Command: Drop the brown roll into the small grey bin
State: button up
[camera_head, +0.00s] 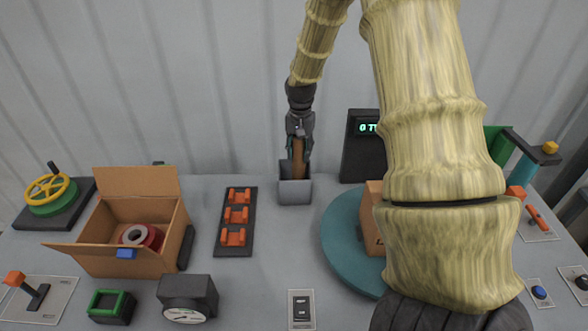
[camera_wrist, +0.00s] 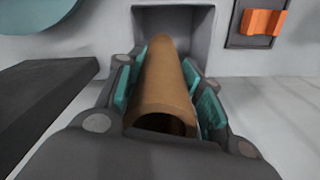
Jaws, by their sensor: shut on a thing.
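The brown roll (camera_head: 298,158) is a hollow cardboard-like tube. My gripper (camera_head: 299,146) is shut on it and points down over the small grey bin (camera_head: 295,192). In the head view the roll's lower end is at the bin's opening, behind its front wall. In the wrist view the roll (camera_wrist: 165,90) lies between the teal finger pads of my gripper (camera_wrist: 168,85), with its hollow near end facing me. Its far end reaches toward the bin (camera_wrist: 205,22). How deep the roll's end sits in the bin is hidden.
A rack with orange clips (camera_head: 235,221) stands left of the bin. An open cardboard box (camera_head: 112,250) holds a red roll (camera_head: 142,237). A dark display (camera_head: 357,160) and a teal turntable (camera_head: 345,262) are right of the bin. My arm hides much of the right side.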

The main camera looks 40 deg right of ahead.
jog(key=shift+f+b, duration=0.7)
jog(key=shift+f, duration=0.55)
jog(key=o, duration=1.2)
jog(key=shift+r, duration=0.15)
notch_tip(320, 180, up, 11)
jog(key=shift+f, duration=0.1)
jog(key=shift+r, duration=0.5)
jog(key=shift+s+d, duration=0.1)
